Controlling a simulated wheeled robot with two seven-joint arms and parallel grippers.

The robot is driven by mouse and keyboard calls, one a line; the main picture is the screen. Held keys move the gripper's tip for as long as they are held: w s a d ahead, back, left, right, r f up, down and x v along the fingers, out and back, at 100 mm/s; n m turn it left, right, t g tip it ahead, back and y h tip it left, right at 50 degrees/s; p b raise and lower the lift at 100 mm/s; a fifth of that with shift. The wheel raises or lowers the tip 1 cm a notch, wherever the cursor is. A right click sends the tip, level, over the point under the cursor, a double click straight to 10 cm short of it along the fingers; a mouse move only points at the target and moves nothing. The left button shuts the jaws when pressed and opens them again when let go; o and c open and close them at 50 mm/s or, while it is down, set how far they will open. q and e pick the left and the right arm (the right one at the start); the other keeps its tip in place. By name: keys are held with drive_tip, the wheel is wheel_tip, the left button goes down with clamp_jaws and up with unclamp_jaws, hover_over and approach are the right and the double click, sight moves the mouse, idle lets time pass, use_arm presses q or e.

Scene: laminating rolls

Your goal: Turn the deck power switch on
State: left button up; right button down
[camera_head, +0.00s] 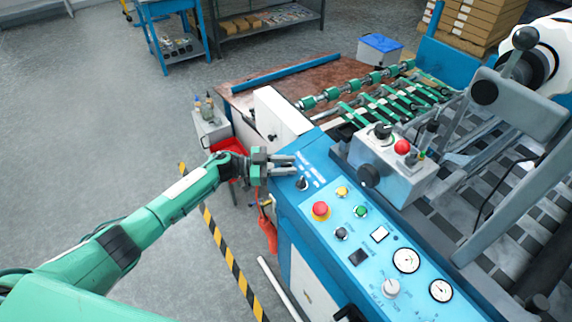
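The blue control deck (318,242) runs from the middle to the lower right. A small dark rotary switch (302,184) stands at its upper left corner, beside white label marks; I cannot read the labels, so I cannot confirm that it is the power switch, nor tell its setting. My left gripper (284,165) is above the deck's left edge, its two grey fingers pointing right. The fingers are apart with nothing visible between them. They are just up and left of the switch and seem not to touch it. My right gripper is out of view.
The deck also carries a red emergency button (320,211), a yellow button (342,191), a green button (361,211) and gauges (406,260). A grey control box (390,172) rises behind. An orange-red item (267,232) hangs at the deck's left side. Floor on the left is open.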

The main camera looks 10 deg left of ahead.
use_arm(q)
drive_tip(key=b+v, duration=0.4)
drive_tip(key=v, duration=1)
